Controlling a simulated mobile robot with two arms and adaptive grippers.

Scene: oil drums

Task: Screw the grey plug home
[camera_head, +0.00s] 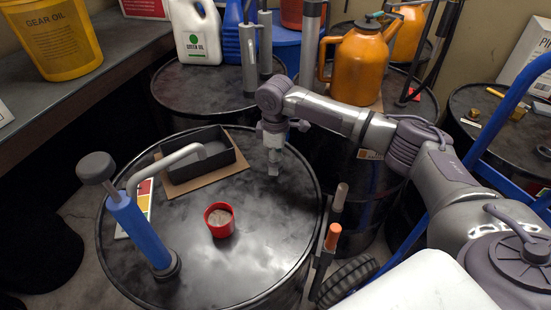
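My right gripper (273,168) comes in on the arm from the right and points straight down over the right back part of the near black drum (262,240). Its fingers look close together, but they are too small to tell whether they are shut or hold something. I cannot make out the grey plug with certainty; a small grey shape at the fingertips may be finger or plug. Whether the tips touch the drum top is unclear. My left gripper is not in view.
A blue hand pump (138,230) with a grey spout stands on the drum's left. A black tray (200,178) sits on cardboard; a red cup (219,219) stands mid-drum. An orange can (358,65) stands on a drum behind my arm. The drum's front right is clear.

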